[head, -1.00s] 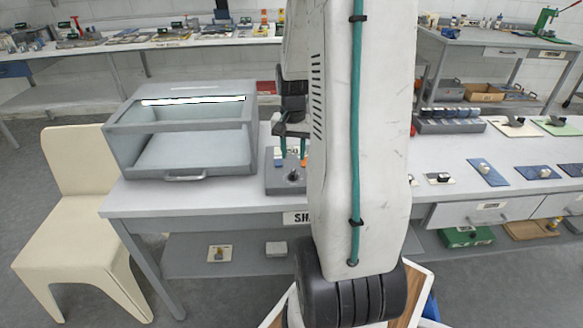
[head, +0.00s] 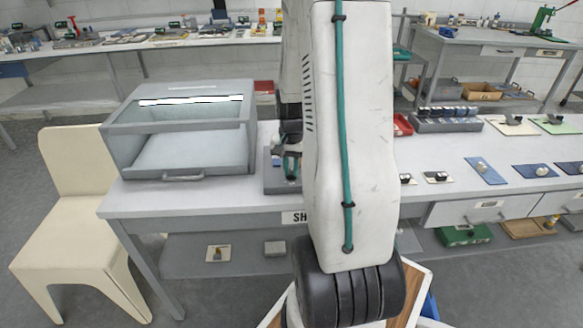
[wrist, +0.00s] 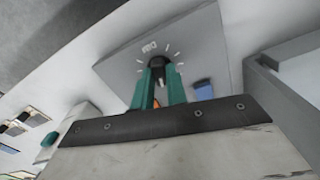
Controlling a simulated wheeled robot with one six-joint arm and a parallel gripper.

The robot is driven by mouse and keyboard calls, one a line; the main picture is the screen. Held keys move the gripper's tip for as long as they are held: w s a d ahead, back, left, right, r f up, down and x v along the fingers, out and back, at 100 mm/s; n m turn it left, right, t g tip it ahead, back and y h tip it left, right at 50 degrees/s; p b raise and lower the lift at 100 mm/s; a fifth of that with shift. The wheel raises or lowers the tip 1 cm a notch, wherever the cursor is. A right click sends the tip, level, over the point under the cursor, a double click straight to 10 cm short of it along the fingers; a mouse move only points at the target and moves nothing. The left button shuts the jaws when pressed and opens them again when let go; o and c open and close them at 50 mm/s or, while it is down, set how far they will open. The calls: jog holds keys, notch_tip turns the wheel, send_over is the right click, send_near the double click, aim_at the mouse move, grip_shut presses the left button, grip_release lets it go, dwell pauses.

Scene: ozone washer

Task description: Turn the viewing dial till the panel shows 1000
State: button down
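The viewing dial (wrist: 155,62) is a dark round knob ringed by white tick marks on a grey control box (wrist: 118,68). In the wrist view, the two teal fingers of my gripper (wrist: 160,76) stand close together on both sides of the knob and look shut on it. Part of the knob is hidden behind them. In the head view, my gripper (head: 291,163) is over the control box (head: 273,184), and my arm hides most of the box. The panel's number cannot be read in either view now. Small light lettering (wrist: 150,47) beside the ticks is blurred.
A grey cabinet with a clear front (head: 185,130) stands on the bench left of the control box. A blue button (wrist: 203,90) is close to the fingers. A red tray (head: 402,125) and a rack (head: 447,119) are to the right. A cream chair (head: 75,200) is at left.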

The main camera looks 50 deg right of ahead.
aim_at(291, 171)
jog(key=shift+m, duration=1.1)
jog(key=c, duration=1.4)
grip_release()
notch_tip(291, 171, up, 8)
jog(key=shift+f, duration=0.1)
